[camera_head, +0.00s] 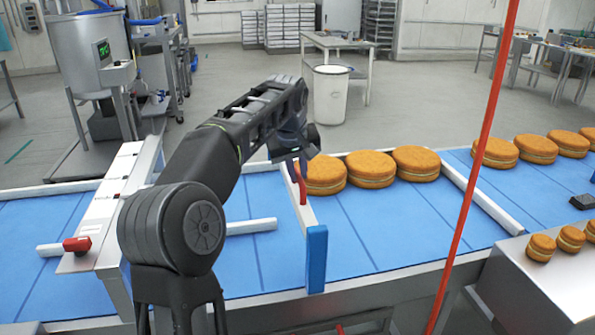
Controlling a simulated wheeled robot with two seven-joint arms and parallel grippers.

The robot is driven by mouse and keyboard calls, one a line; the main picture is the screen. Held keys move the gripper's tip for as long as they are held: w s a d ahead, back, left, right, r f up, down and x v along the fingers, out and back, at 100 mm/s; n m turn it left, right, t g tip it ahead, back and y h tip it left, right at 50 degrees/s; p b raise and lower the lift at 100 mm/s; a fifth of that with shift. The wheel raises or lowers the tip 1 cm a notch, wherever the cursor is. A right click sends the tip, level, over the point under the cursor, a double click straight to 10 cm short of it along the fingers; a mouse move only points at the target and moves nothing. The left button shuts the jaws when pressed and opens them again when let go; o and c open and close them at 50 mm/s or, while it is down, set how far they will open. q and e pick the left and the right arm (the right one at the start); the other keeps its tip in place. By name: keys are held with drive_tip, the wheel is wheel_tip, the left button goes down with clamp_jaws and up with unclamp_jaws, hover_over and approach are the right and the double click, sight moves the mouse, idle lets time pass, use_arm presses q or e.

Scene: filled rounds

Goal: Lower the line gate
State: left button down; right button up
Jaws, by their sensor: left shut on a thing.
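The gate (308,213) looks like a white bar lying across the blue belt, with a blue block at its near end. A small red piece like a handle (302,188) stands up from its far part. My left gripper (297,163) reaches over the belt from the left and is shut on the red handle; its fingertips are small and partly hidden by the wrist. Large filled rounds (417,163) sit on the belt just right of the gate, the nearest close to it. My right gripper is out of view.
The blue belt (345,238) is bare in front of the rounds. A second white bar (482,192) crosses it at the right. A thin red pole (471,180) rises in front. Small rounds (570,238) sit on a metal surface at lower right. A machine with a red knob (77,244) stands left.

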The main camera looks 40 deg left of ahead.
sight(295, 200)
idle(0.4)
use_arm(q)
wheel_tip(295, 200, down, 12)
drive_tip(key=b, duration=0.7)
drive_tip(key=shift+b, duration=0.35)
drive_tip(key=shift+r, duration=0.1)
drive_tip(key=c, duration=1.4)
unclamp_jaws()
drive_tip(key=shift+r, duration=0.1)
drive_tip(key=v, duration=0.7)
drive_tip(key=shift+s+r, duration=0.2)
drive_tip(key=shift+r, duration=0.1)
